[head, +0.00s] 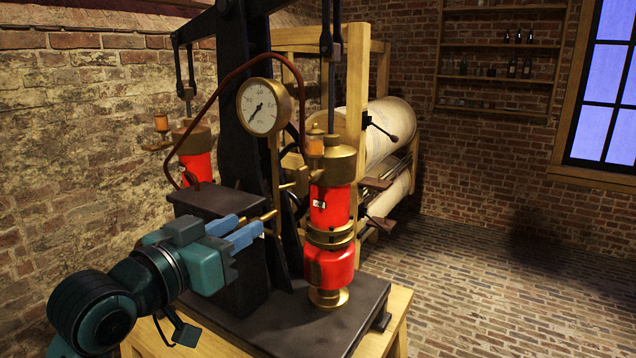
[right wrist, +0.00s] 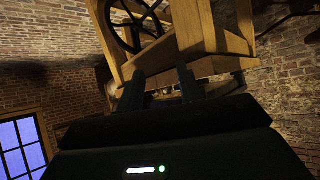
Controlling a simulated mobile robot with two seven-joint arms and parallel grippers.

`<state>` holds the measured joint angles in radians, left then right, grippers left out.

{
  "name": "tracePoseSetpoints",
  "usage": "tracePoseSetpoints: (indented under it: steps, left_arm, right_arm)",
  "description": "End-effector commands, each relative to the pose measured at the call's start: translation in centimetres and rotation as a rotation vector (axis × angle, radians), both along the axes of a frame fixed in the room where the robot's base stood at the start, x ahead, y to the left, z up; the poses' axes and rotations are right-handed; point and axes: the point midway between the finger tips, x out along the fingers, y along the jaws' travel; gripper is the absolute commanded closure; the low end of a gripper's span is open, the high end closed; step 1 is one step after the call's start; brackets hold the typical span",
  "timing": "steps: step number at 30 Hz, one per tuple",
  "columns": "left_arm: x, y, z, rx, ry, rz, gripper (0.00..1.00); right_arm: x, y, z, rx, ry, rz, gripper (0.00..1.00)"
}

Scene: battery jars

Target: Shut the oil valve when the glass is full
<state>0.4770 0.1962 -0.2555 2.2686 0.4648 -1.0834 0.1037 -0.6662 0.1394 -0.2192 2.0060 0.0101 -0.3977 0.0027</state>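An oil glass (head: 315,146) with amber oil sits in a brass fitting beside the right red cylinder (head: 330,206) in the head view. Its exact fill level is too small to tell. A second amber oil glass (head: 161,122) stands by the rear left cylinder (head: 196,152). A small brass lever (head: 287,186) sticks out left of the right cylinder; I cannot tell whether it is the oil valve. My left gripper (head: 252,226) has its blue fingers apart, empty, near short brass rods (head: 268,216). My right gripper (right wrist: 162,86) is open and empty in the right wrist view.
A pressure gauge (head: 264,107) and a curved pipe stand above the dark block (head: 226,203). The black base plate (head: 262,329) lies on a wooden stand (head: 399,306). A wooden frame with cream rolls (head: 388,130) stands behind. The brick floor (head: 490,280) at right is clear.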

Motion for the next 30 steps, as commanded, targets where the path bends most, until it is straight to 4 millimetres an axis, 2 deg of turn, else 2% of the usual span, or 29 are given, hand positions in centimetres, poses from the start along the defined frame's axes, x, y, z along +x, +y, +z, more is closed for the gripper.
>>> tracePoseSetpoints:
  steps: [1, 3, 7, 10, 24, 30]
  left_arm:
    - [-0.3, -0.2, 1.4, 0.005, -0.021, -0.011, 0.68]
    - [-0.6, -0.4, 2.5, 0.009, -0.036, -0.023, 0.68]
    - [-0.6, -0.7, 3.2, 0.012, -0.043, -0.031, 0.68]
    - [0.3, -1.3, 3.3, 0.01, -0.043, -0.032, 0.68]
    - [7.9, -6.4, 3.3, 0.012, -0.042, -0.03, 0.68]
    - [9.7, -7.5, 3.2, 0.012, -0.043, -0.03, 0.68]
  right_arm:
    - [-0.1, 0.0, -0.1, 0.0, 0.002, -0.001, 0.64]
    - [-0.2, 0.0, -0.1, 0.0, 0.005, -0.001, 0.64]
    - [-0.2, 0.0, 0.0, 0.0, 0.005, 0.0, 0.64]
    - [-0.2, -0.1, 0.2, -0.001, 0.006, -0.001, 0.64]
    - [0.1, -0.6, 1.0, -0.021, 0.021, -0.004, 0.64]
    - [-0.1, -0.7, 0.8, -0.028, 0.031, 0.0, 0.64]
